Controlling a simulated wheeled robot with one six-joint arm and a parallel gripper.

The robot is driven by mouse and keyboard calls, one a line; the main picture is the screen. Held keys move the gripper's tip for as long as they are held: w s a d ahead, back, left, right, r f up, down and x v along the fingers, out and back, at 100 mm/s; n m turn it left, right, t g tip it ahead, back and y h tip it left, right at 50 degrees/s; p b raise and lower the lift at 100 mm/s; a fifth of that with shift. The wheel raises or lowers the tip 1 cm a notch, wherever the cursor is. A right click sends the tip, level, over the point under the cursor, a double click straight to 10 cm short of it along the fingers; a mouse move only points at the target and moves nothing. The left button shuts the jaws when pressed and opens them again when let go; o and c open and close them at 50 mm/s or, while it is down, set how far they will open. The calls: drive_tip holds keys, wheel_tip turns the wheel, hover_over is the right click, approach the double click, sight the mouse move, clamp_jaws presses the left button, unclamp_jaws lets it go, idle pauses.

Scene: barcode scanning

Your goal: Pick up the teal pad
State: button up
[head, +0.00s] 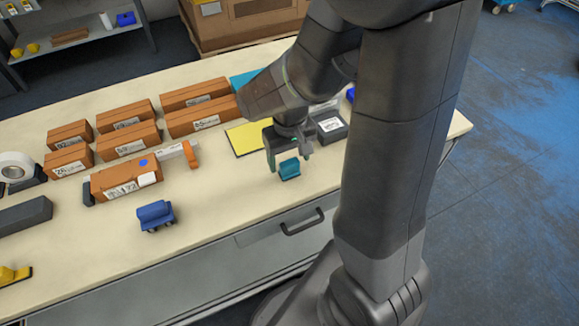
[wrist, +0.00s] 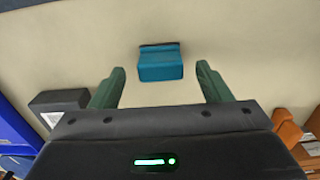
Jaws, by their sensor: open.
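The teal pad (head: 290,168) is a small block on the pale table top near its front edge. My gripper (head: 289,163) is over the table right at the pad, pointing down, with its fingers apart. In the wrist view the teal pad (wrist: 161,64) lies just beyond the fingertips, roughly centred between them. My gripper (wrist: 161,80) is open and empty there, with green fingers on both sides. The pad has a darker strip along its far edge. I cannot tell the exact height of the fingertips above the table.
A yellow sheet (head: 249,138) and a dark box with a white label (head: 328,126) lie behind my gripper. Brown cartons (head: 127,140) stand to the left. A blue object (head: 155,214) sits near the front edge. The table around the pad is clear.

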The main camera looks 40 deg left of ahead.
sight(289, 162)
drive_tip(key=shift+f, duration=1.25)
drive_tip(key=shift+c, duration=0.4)
drive_tip(key=c, duration=1)
drive_tip(key=shift+r, duration=0.1)
wheel_tip(289, 162, up, 10)
drive_tip(key=shift+f, duration=0.1)
